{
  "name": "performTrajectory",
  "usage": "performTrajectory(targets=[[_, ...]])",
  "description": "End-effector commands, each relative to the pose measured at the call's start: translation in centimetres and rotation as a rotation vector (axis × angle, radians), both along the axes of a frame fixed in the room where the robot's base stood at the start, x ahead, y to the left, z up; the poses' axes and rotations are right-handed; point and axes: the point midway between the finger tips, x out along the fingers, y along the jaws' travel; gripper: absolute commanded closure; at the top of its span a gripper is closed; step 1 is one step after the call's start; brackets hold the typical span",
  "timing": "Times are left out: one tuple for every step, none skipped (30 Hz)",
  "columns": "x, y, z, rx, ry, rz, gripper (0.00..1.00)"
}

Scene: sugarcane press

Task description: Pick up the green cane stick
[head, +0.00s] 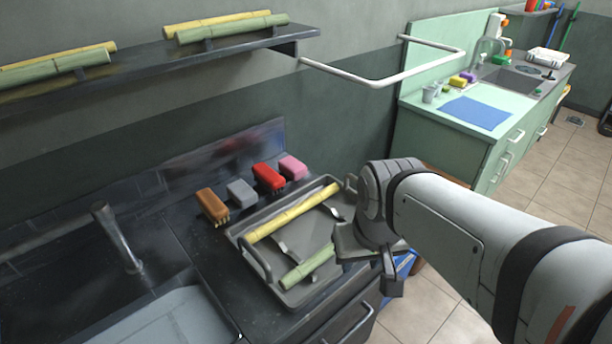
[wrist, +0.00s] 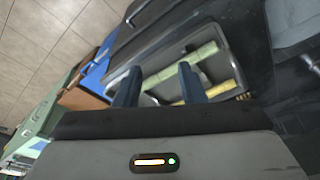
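A short green cane stick (head: 307,268) lies in the near part of a grey tray (head: 246,262) on the dark counter. A longer yellow cane stick (head: 290,212) lies across the far part of the tray. My gripper (head: 372,268) is to the right of the tray, apart from the green stick. The wrist view shows my gripper (wrist: 158,84) open and empty, with its two dark fingers apart. The green stick (wrist: 202,52) and the yellow stick (wrist: 220,88) show beyond the fingers there, towards the right finger.
Metal utensils (head: 290,252) lie in the tray. Brown, grey, red and pink brushes (head: 268,178) stand behind it. A sink and tap (head: 118,238) are at left. More green and yellow canes rest on the wall shelf (head: 150,57). A green counter (head: 450,130) stands at the back right.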

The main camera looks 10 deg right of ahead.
Motion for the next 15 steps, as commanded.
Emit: performTrajectory(targets=[[-0.02, 0.0, 0.01, 0.0, 0.0, 0.0, 0.64], [-0.02, 0.0, 0.01, 0.0, 0.0, 0.0, 0.64], [-0.03, 0.0, 0.01, 0.0, 0.0, 0.0, 0.64], [-0.03, 0.0, 0.01, 0.0, 0.0, 0.0, 0.64], [-0.03, 0.0, 0.0, 0.0, 0.0, 0.0, 0.64], [-0.03, 0.0, 0.0, 0.0, 0.0, 0.0, 0.64], [-0.03, 0.0, 0.0, 0.0, 0.0, 0.0, 0.64], [-0.03, 0.0, 0.0, 0.0, 0.0, 0.0, 0.64], [-0.03, 0.0, 0.0, 0.0, 0.0, 0.0, 0.64], [-0.03, 0.0, 0.01, 0.0, 0.0, 0.0, 0.61], [0.0, 0.0, 0.02, 0.0, 0.0, -0.001, 0.59], [0.1, 0.0, 0.03, 0.001, 0.002, -0.005, 0.55], [0.24, 0.0, 0.07, 0.003, 0.003, -0.011, 0.53], [0.46, -0.01, 0.1, 0.004, 0.006, -0.019, 0.51], [0.85, -0.02, 0.13, 0.008, 0.011, -0.033, 0.47]])
